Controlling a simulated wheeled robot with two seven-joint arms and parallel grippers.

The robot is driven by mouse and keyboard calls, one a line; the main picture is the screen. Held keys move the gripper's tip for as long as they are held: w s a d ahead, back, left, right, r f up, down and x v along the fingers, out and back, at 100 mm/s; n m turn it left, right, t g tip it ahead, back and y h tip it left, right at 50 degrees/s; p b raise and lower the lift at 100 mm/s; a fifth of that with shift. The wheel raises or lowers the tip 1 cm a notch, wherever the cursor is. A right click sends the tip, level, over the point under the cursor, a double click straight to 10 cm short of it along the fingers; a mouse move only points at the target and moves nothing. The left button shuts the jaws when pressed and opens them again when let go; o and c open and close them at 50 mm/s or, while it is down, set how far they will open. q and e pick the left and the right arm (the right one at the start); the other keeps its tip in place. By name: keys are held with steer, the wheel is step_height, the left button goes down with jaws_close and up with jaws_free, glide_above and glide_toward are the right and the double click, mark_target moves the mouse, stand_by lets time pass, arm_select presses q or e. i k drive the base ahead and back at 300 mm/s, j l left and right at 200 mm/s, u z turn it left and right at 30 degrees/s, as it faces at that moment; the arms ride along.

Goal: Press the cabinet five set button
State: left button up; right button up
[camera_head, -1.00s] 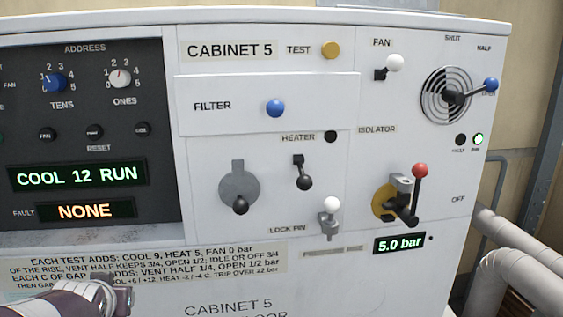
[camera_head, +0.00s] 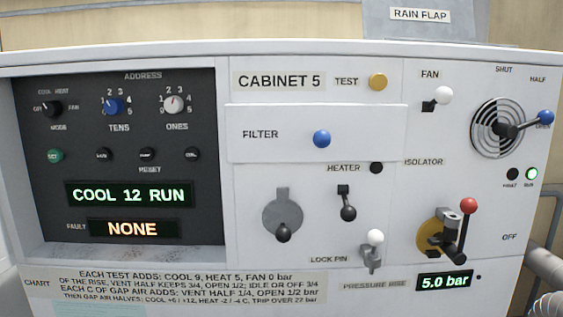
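The set button (camera_head: 55,156) is a small round green button marked SET on the dark control panel (camera_head: 40,200) at the left of cabinet 5 (camera_head: 215,285). It sits below the mode knob (camera_head: 51,108) and left of a row of small black buttons. The display (camera_head: 128,194) reads COOL 12 RUN and the fault display (camera_head: 126,229) reads NONE. Neither of my grippers is in the picture.
The blue tens knob (camera_head: 113,106) and white ones knob (camera_head: 174,104) sit above the buttons. The filter knob (camera_head: 322,139), isolator lever (camera_head: 468,206) and vent lever (camera_head: 545,117) stick out on the right. The pressure display (camera_head: 445,281) reads 5.0 bar.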

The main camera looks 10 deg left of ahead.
mark_target(55, 156)
steer(key=u, duration=1.7)
